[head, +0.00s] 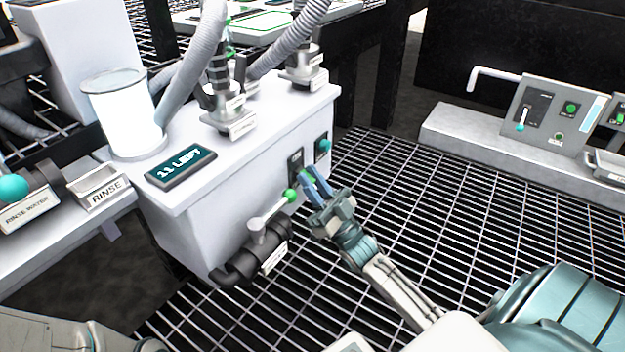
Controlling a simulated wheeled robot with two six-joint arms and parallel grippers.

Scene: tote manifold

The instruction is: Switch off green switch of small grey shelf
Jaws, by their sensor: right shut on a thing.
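The small grey shelf is probably the pale grey-white unit (225,185) left of centre, with a dark display reading "11 LEFT" (181,166) on its top. On its right-hand face are a black switch panel (296,163) and a second panel with a teal knob (323,146). My right gripper (313,183) is at this face, just below the panels, with blue fingers shut on a small green part that looks like the green switch. The fingers hide most of it, so its position cannot be told. My left gripper is not in view.
Another grey panel (548,112) stands at right. Grated floor (450,190) lies between.

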